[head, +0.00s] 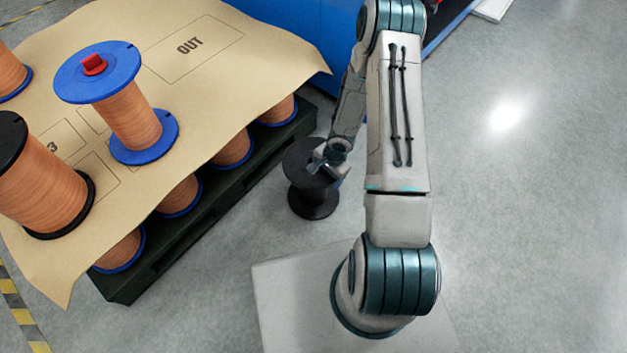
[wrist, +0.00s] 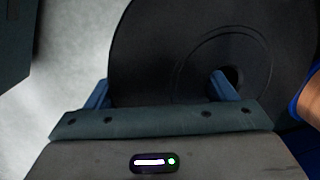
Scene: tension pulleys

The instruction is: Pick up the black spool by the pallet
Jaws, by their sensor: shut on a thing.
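The black spool (head: 298,168) is upright beside the right edge of the dark pallet (head: 205,205), with its lower flange on or close to the floor. Its top flange fills much of the wrist view (wrist: 205,40). My gripper (head: 327,158) is at the spool's top flange. In the wrist view my gripper (wrist: 160,93) has one finger at the flange's outer rim and the other at the centre hole, shut on the flange between them. The fingertips are hidden, and I cannot tell whether the spool is clear of the floor.
Several copper-wound spools stand on and under the tan sheet (head: 235,65) over the pallet; one blue-flanged spool (head: 130,115) carries a red piece (head: 94,64). A blue surface (head: 300,25) lies behind. Bare grey floor (head: 530,200) is open on the right.

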